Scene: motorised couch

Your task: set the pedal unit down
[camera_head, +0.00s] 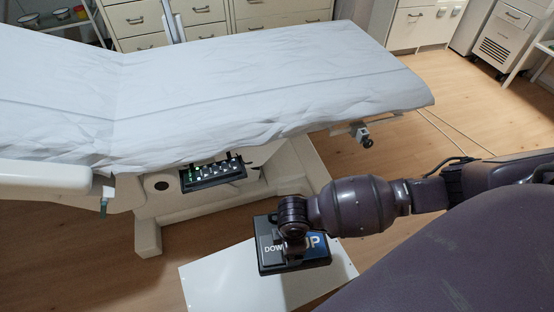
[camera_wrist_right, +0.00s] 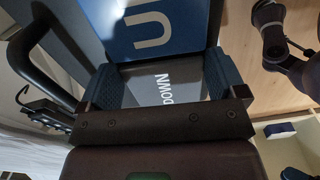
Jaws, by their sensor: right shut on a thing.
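The pedal unit (camera_head: 266,266) is a black block with a dark DOWN pad and a blue UP pad, low in the middle of the head view. My right gripper (camera_head: 294,247) reaches down over it from the right and covers part of its top. In the right wrist view the pedal unit (camera_wrist_right: 152,30) lies between the two fingers of the right gripper (camera_wrist_right: 160,82), which are shut on it. A black handle-like bar shows at the left there. The pedal unit is over a white board (camera_head: 215,283); I cannot tell whether they touch. My left gripper is not in view.
A couch with a white sheet (camera_head: 250,75) stands behind, its pale base (camera_head: 150,235) on the wooden floor. A control box (camera_head: 212,174) hangs below its edge. Cabinets (camera_head: 200,14) line the back. Floor is clear right of the couch, with a thin cable (camera_head: 455,135).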

